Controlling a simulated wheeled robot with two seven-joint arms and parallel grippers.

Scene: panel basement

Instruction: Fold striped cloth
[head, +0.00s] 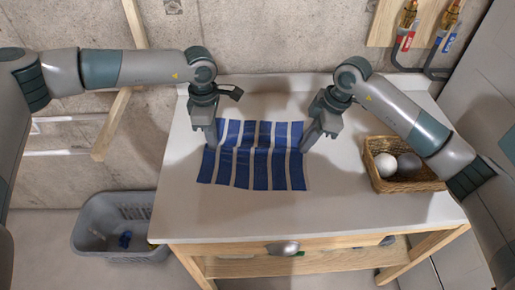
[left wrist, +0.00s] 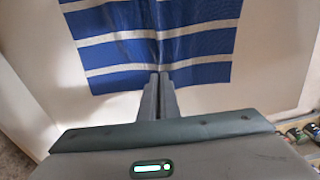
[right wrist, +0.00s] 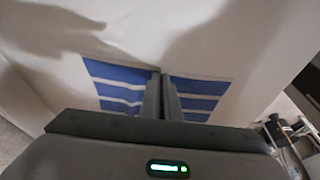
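The blue and white striped cloth (head: 253,170) lies spread on the white tabletop, with a crease running across it between my two grippers. My left gripper (head: 213,143) is at the middle of its left edge. In the left wrist view its fingers (left wrist: 160,80) are together on the cloth (left wrist: 200,45), and a crease leads away from the tips. My right gripper (head: 306,147) is at the middle of the right edge. In the right wrist view its fingers (right wrist: 163,80) are together, with cloth (right wrist: 115,85) on both sides. The pinched fabric itself is mostly hidden by the fingers.
A wicker basket (head: 412,184) with a white ball (head: 386,164) and a grey ball (head: 409,163) stands at the right of the table (head: 330,215). A grey plastic basket (head: 90,225) is on the floor at left. The tabletop in front of the cloth is clear.

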